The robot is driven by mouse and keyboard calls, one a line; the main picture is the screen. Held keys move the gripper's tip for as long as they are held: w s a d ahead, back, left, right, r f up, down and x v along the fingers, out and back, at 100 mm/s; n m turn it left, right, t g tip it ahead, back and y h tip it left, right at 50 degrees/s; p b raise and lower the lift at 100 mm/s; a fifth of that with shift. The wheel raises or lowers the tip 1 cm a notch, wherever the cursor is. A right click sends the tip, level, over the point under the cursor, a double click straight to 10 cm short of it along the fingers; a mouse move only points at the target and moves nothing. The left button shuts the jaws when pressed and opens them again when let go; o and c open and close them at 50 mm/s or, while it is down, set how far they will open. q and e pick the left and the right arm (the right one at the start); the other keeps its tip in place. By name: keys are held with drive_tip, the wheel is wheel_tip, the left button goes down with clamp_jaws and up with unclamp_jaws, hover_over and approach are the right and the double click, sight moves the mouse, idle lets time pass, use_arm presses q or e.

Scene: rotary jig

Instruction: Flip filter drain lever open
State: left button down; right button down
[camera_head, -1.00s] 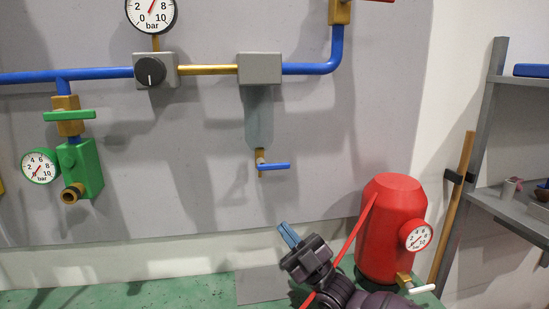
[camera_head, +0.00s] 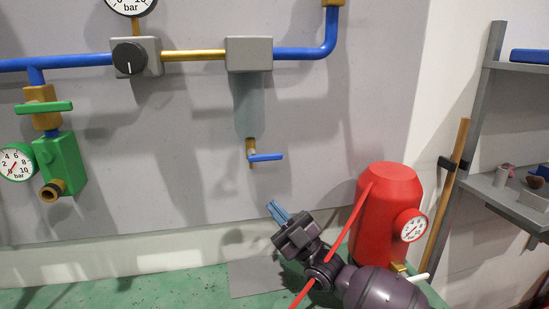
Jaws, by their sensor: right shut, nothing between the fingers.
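The filter (camera_head: 248,104) is a translucent grey-blue bowl under a grey block (camera_head: 249,54) on the wall panel. At its bottom is a brass drain with a blue lever (camera_head: 266,157). The lever points right, roughly level. My right gripper (camera_head: 274,206) is below the lever, apart from it, with its pale blue fingers shut and empty, pointing up and left. My left gripper is not in view.
A green valve (camera_head: 59,163) and gauge are at left. Grey shelves (camera_head: 508,200) are at right. Space between gripper and lever looks clear.

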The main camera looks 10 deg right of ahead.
sight(265, 157)
wheel_tip(265, 157, up, 8)
drive_tip(key=p, duration=0.4)
drive_tip(key=shift+f, duration=0.25)
idle(0.3)
idle(0.8)
idle(0.5)
drive_tip(key=shift+r, duration=0.2)
